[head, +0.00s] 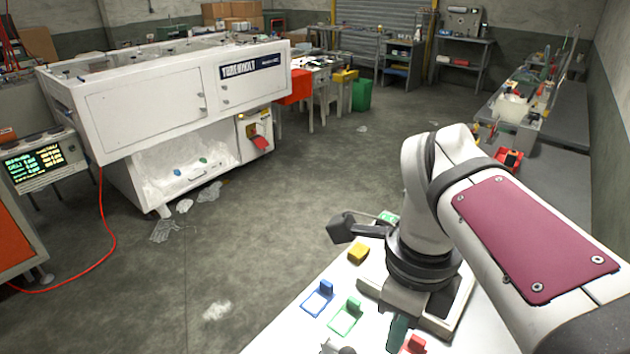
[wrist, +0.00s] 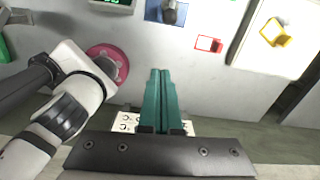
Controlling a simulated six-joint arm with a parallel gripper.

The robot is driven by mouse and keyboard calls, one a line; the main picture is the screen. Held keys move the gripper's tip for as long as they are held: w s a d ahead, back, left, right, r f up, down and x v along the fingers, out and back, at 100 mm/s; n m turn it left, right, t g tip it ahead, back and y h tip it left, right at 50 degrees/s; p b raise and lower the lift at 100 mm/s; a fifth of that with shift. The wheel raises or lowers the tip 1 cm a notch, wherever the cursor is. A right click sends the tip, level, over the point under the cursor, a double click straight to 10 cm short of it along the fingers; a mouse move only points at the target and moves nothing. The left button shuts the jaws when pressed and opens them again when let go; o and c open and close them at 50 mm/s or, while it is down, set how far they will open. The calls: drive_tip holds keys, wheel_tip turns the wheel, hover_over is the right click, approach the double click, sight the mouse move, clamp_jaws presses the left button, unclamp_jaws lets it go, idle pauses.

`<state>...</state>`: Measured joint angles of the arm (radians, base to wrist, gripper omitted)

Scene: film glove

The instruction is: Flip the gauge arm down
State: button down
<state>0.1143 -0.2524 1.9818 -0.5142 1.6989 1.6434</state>
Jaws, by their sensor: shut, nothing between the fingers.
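My gripper (wrist: 160,75) has two teal fingers closed together with nothing between them. In the head view its teal fingertips (head: 398,334) hang over the white table, partly hidden by my arm. I cannot tell for certain which part is the gauge arm. A blue plate with an upright blue tab (head: 319,298) and a green plate with an upright green tab (head: 346,316) lie left of my gripper. A red piece (head: 414,344) is close to its right at the picture's bottom edge. In the wrist view a red-outlined square (wrist: 208,43) lies right of the fingertips.
A yellow block (head: 358,252) is on the table's far left part; a yellow piece (wrist: 278,33) shows in the wrist view. A small green-digit display (wrist: 112,2) is cut off at the top. A white machine (head: 170,95) stands across the open floor (head: 250,235).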

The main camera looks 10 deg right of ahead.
drive_tip(key=shift+w+d+r+m, duration=0.15)
drive_tip(key=shift+w+r+m, duration=0.05)
drive_tip(key=shift+m, duration=0.3)
wheel_tip(320, 180, down, 11)
drive_tip(key=w+a, duration=0.2)
drive_tip(key=shift+w+a, duration=0.35)
drive_tip(key=shift+a, duration=0.05)
